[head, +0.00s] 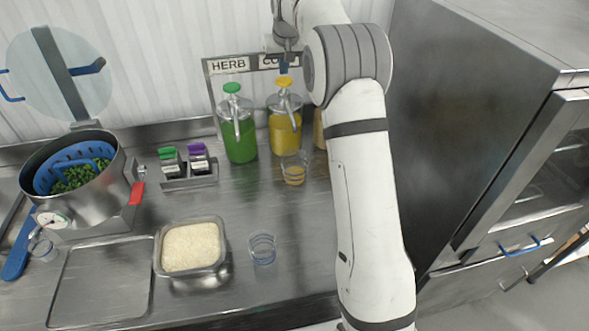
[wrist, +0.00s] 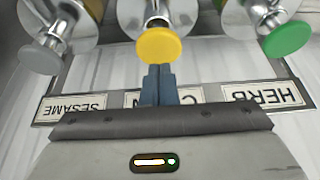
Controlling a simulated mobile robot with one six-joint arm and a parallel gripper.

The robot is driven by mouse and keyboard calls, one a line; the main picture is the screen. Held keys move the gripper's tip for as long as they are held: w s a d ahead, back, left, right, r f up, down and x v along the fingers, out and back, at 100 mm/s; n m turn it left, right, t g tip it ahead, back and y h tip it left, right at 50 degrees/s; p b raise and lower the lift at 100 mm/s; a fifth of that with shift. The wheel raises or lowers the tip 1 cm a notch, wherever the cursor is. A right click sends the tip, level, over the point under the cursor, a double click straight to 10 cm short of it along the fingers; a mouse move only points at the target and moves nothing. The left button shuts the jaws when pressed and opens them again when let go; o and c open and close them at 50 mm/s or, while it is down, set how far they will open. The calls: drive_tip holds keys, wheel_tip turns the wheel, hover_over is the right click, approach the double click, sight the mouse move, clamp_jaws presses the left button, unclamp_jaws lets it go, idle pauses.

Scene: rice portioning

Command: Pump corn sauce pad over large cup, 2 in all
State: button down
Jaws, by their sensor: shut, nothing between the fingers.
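The corn sauce dispenser (head: 285,132) is a clear jar of yellow sauce with a yellow pump pad (head: 284,81). A clear cup (head: 294,168) stands in front of it below the spout; yellow shows in its lower part. Another clear cup (head: 262,249) with blue lines stands nearer, right of the rice. My gripper (head: 286,66) is shut and empty, pointing down just above the yellow pad. In the wrist view, the closed blue-grey fingertips (wrist: 159,72) are at the edge of the yellow pad (wrist: 159,45); I cannot tell whether they touch.
The herb dispenser (head: 239,128) with green pad stands left of corn; the sesame one is mostly behind my arm. A square rice container (head: 191,224), a steel pot (head: 124,190), and a small rack (head: 189,181) stand on the counter. A dark cabinet (head: 470,130) bounds the right.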

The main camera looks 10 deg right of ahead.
wheel_tip(320, 180, up, 6)
drive_tip(key=p, duration=0.4)
drive_tip(key=shift+f+p, duration=0.15)
drive_tip(key=shift+p, duration=0.15)
drive_tip(key=shift+s, duration=0.1)
drive_tip(key=s+b, duration=0.4)
drive_tip(key=s, duration=2.1)
drive_tip(key=s+f+b, duration=0.1)
drive_tip(key=s+f, duration=0.2)
drive_tip(key=s, duration=0.4)
drive_tip(key=s+f+b, duration=0.1)
drive_tip(key=s+f, duration=0.3)
drive_tip(key=s, duration=0.4)
drive_tip(key=s+f+g+b, duration=0.1)
drive_tip(key=s+f, duration=0.2)
drive_tip(key=s, duration=0.4)
drive_tip(key=shift+s+f, duration=0.25)
drive_tip(key=shift+s, duration=0.15)
